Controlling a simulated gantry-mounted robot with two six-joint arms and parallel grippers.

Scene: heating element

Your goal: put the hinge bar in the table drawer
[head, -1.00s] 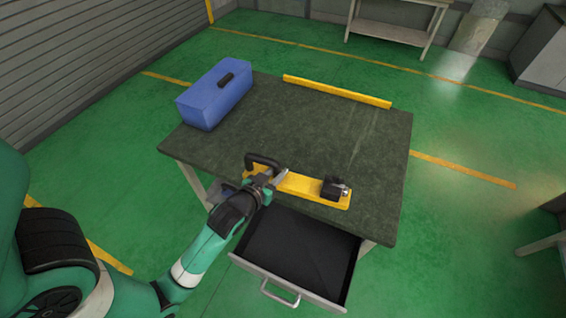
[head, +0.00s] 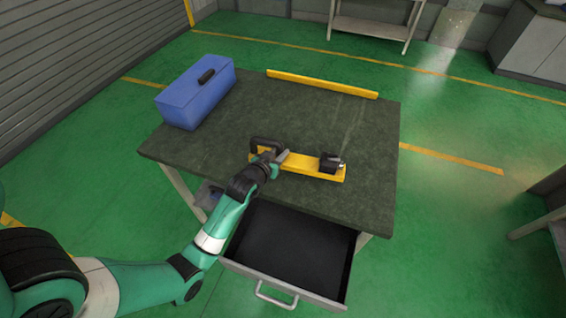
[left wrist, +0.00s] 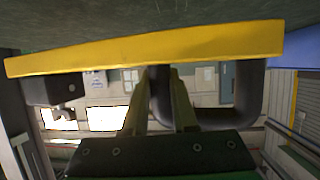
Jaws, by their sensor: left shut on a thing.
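The hinge bar (head: 298,163) is a yellow bar with a black handle loop at its left end and a black block at its right end. It is over the front part of the dark table top; I cannot tell whether it touches it. My left gripper (head: 270,158) is shut on the handle. In the left wrist view the left gripper's fingers (left wrist: 160,98) close around one leg of the handle, with the yellow hinge bar (left wrist: 150,50) across the top. The table drawer (head: 290,250) is pulled open below the front edge and looks empty. My right gripper is not in view.
A blue toolbox (head: 195,98) stands at the table's back left corner. Another yellow strip (head: 322,84) lies along the back edge. The middle of the table top (head: 265,115) is clear. Green floor surrounds the table.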

